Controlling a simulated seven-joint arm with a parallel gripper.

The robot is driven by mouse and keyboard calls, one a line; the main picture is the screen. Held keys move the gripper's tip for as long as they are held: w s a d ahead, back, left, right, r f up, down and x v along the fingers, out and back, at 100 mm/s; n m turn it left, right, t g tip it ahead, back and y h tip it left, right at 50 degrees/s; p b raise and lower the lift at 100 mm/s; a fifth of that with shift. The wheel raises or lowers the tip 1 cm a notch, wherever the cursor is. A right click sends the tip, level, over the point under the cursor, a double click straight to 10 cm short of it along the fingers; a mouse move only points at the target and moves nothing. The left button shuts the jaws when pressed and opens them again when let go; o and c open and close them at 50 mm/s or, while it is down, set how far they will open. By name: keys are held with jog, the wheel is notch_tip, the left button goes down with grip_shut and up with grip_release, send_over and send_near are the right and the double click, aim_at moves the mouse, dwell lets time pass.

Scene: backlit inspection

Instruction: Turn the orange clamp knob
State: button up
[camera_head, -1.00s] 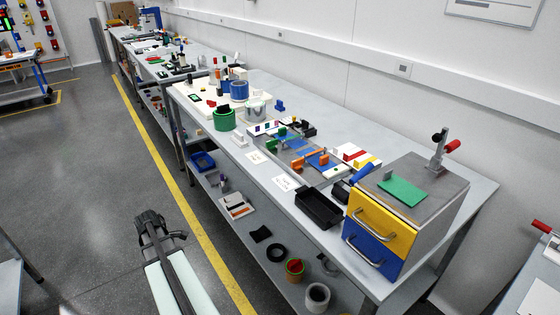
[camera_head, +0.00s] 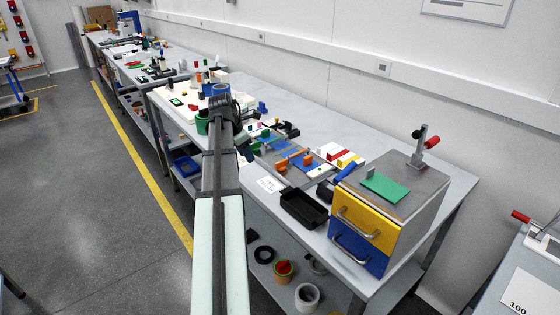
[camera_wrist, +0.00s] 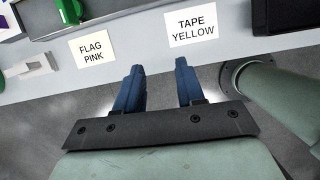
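The wrist view shows no orange part.
Paper labels, "FLAG PINK" (camera_wrist: 92,49) and "TAPE YELLOW" (camera_wrist: 191,28), lie along the bench's front edge. A black bin (camera_head: 304,207) and a yellow-and-blue drawer box (camera_head: 369,222) stand to the right. A green part (camera_wrist: 72,10) and a white block (camera_wrist: 32,65) are at the left.

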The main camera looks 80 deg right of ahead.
send_near(281, 161)
jog(key=x, duration=0.9)
jog(key=shift+a+f, duration=0.1)
jog(key=shift+c, duration=0.2)
grip_shut()
dwell(0.4)
